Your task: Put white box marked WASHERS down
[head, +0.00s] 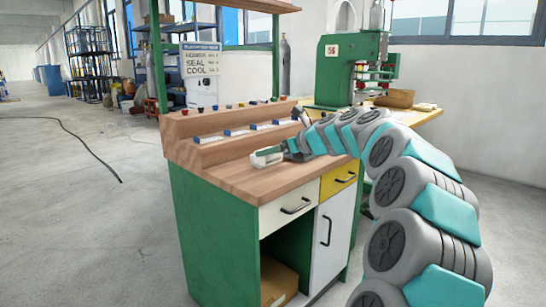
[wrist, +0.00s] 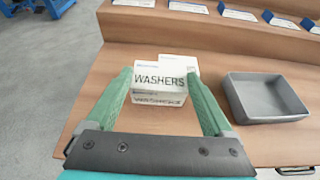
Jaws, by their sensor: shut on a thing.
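The white box marked WASHERS (wrist: 159,82) is between the two green fingers of my gripper (wrist: 160,95) in the wrist view. The gripper is shut on it. Dark lettering shows on its upper face, with more lettering on the white side below. Whether its underside touches the wooden bench top (wrist: 100,75) is hard to tell. In the head view my gripper (head: 268,156) is low over the bench top (head: 245,178), near its front left part; the box is too small there to read.
A grey open tray (wrist: 232,98) stands right of the box, apart from it and apparently empty. Another white box (wrist: 180,63) sits right behind the held one. A stepped wooden rack with labels (head: 230,132) runs along the back. Bare bench lies left of the gripper.

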